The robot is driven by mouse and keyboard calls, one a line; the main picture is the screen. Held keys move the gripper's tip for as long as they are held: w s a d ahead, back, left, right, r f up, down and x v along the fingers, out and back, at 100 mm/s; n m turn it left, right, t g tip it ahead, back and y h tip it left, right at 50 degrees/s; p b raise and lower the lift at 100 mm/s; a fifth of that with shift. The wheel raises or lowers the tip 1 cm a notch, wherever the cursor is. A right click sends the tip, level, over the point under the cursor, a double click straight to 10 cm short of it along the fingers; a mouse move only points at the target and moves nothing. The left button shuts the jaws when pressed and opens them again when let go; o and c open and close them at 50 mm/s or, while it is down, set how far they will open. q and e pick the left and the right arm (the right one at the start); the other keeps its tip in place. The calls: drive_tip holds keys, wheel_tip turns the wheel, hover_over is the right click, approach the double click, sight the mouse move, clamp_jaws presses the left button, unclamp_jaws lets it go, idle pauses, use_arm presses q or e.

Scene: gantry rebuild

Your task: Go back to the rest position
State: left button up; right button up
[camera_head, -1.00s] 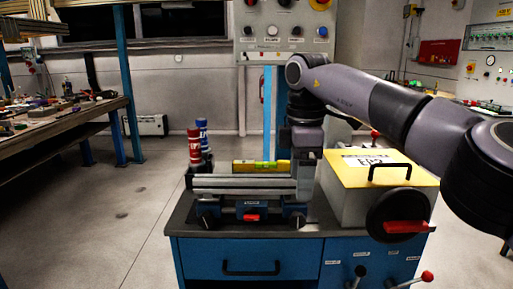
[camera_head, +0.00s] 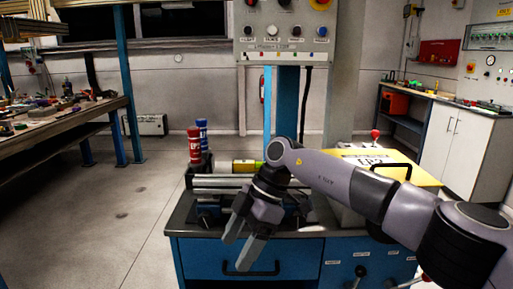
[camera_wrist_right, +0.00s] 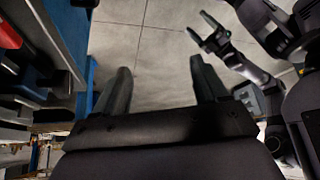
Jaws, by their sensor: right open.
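My right gripper (camera_head: 235,252) hangs in front of the blue cabinet's drawer in the head view, fingers pointing down and spread, with nothing between them. In the right wrist view my right gripper (camera_wrist_right: 163,82) shows two parted fingers over bare grey floor. My left gripper is outside the head view. It shows in the right wrist view (camera_wrist_right: 203,31), with fingers apart and empty over the floor.
The blue cabinet (camera_head: 205,262) carries a vise (camera_head: 215,184), partly hidden by my right arm, red (camera_head: 194,146) and blue (camera_head: 202,131) bottles, a yellow level (camera_head: 243,165) and a yellow-topped box (camera_head: 425,176). A cluttered workbench (camera_head: 60,128) stands left. Floor between is clear.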

drive_tip(key=s+a+f+n+g+y, duration=0.2)
drive_tip(key=s+a+f+y, duration=0.2)
drive_tip(key=s+a+y, duration=0.6)
drive_tip(key=w+d+f+m+t+h, duration=0.1)
drive_tip(key=d+f+m+t+h, duration=0.3)
drive_tip(key=d+f+m+t, duration=0.5)
drive_tip(key=w+d+f+m+t+h, duration=0.1)
drive_tip(key=d+f+m+t+h, duration=0.2)
drive_tip(key=d+f+m+t, duration=0.55)
drive_tip(key=s+d+f+m+g+h, duration=0.1)
drive_tip(key=s+d+f+m+h, duration=0.15)
drive_tip(key=s+d+f, duration=0.4)
drive_tip(key=s+d+f+m+g+h, duration=0.1)
drive_tip(key=s+d+f+m+h, duration=0.2)
drive_tip(key=s+d, duration=0.65)
drive_tip(key=shift+n+h, duration=0.3)
drive_tip(key=shift+h, duration=0.05)
drive_tip(key=r+p, duration=0.3)
drive_tip(key=w+r+p, duration=0.1)
drive_tip(key=r+p, duration=0.1)
drive_tip(key=shift+r, duration=0.25)
